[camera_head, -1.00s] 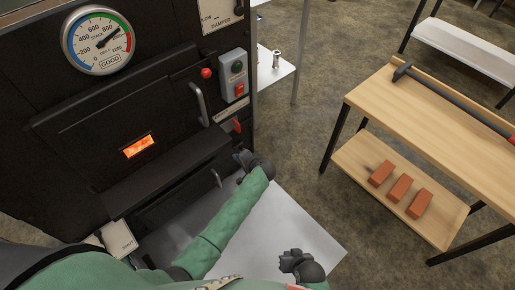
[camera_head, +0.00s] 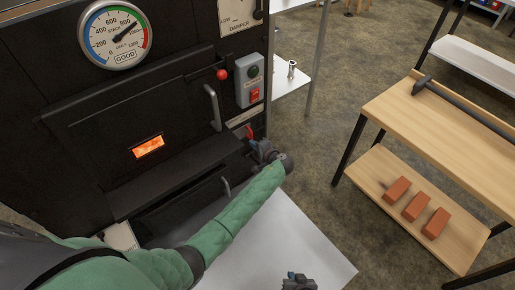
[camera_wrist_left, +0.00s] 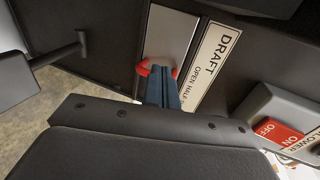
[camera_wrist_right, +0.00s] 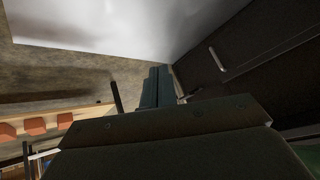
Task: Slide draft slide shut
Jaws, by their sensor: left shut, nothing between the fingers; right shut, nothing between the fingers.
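The draft slide shows in the left wrist view as a grey metal plate (camera_wrist_left: 168,38) with a red handle (camera_wrist_left: 143,69) at its end, beside the DRAFT label (camera_wrist_left: 212,62). In the head view the red handle (camera_head: 249,131) is small, below the switch box. My left gripper (camera_head: 256,146) is shut and empty, its fingertips at the red handle. In the left wrist view the shut fingers (camera_wrist_left: 161,80) cover the handle's middle, with red showing on both sides; I cannot tell whether they touch. My right gripper (camera_head: 297,281) is shut and empty at the bottom edge, away from the slide.
The black evaporator front carries a gauge (camera_head: 115,35), a door handle (camera_head: 212,107), a switch box (camera_head: 249,80) and a lower handle (camera_head: 226,186). A pale metal sheet (camera_head: 285,240) lies below. A wooden bench (camera_head: 440,115) with several bricks stands right, across open floor.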

